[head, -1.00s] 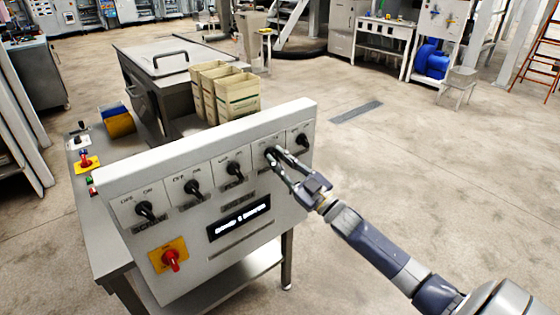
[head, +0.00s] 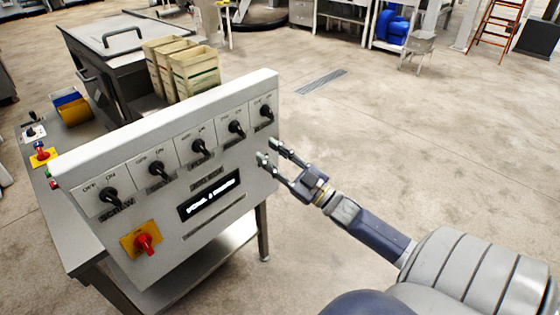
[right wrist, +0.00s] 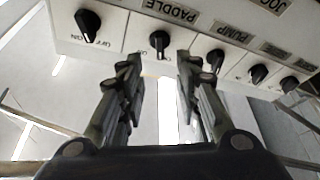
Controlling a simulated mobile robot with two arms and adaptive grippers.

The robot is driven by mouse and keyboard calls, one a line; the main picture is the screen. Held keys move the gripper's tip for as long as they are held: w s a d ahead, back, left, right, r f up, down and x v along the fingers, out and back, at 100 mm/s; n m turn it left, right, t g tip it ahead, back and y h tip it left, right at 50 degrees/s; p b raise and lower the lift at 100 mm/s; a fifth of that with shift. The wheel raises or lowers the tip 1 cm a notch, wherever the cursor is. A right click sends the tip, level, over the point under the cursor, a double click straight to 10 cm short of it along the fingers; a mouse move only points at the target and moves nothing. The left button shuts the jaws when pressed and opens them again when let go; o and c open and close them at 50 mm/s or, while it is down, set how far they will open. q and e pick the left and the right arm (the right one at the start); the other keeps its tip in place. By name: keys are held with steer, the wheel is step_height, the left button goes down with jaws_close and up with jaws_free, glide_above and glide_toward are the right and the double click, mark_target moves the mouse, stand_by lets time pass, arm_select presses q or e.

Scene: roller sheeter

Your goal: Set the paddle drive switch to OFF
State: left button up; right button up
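The paddle drive switch (head: 237,128) is a black rotary knob, second from the right in the row on the grey control panel (head: 255,92). It also shows in the right wrist view (right wrist: 160,41), beside the PADDLE label. I cannot surely tell whether it points to OFF or ON. My right gripper (head: 268,151) is open and empty, just off the panel's right part, below the knob row and apart from the switch. In the right wrist view its two fingers (right wrist: 158,62) are spread, with the knob beyond the gap. My left gripper is not in view.
Other black knobs sit close by: the rightmost one (head: 266,112), the pump knob (head: 201,148) and others to the left. A red switch on a yellow plate (head: 147,241) and a lit display (head: 210,194) are lower. Open floor lies to the right.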

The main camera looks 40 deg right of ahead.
steer(key=shift+v, duration=1.45)
step_height(320, 180, down, 21)
steer(key=s+d+m+g+h, duration=0.2)
steer(key=d+m+g+h, duration=0.1)
steer(key=m+g+h, duration=0.15)
steer(key=s+a+f+m+g+h, duration=0.15)
steer(key=s+f, duration=0.25)
steer(key=f, duration=0.5)
steer(key=s+a+f+g, duration=0.1)
steer(key=s+f+g, duration=0.2)
steer(key=f, duration=0.5)
steer(key=s+a+f+g, duration=0.3)
steer(key=s+f, duration=0.3)
steer(key=f, duration=0.1)
steer(key=s+a+f+g, duration=0.2)
steer(key=s+a+f, duration=0.2)
steer(key=s+f, duration=0.25)
steer(key=s+a+f+g, duration=0.3)
steer(key=s+a+f, duration=0.1)
steer(key=s, duration=0.6)
steer(key=s+a+f+g, duration=0.3)
steer(key=s+a+f, duration=0.2)
steer(key=s+a, duration=0.2)
steer(key=s, duration=0.2)
steer(key=shift+s+f+n+y, duration=0.3)
steer(key=shift+s+f, duration=0.05)
steer(key=shift+s, duration=0.05)
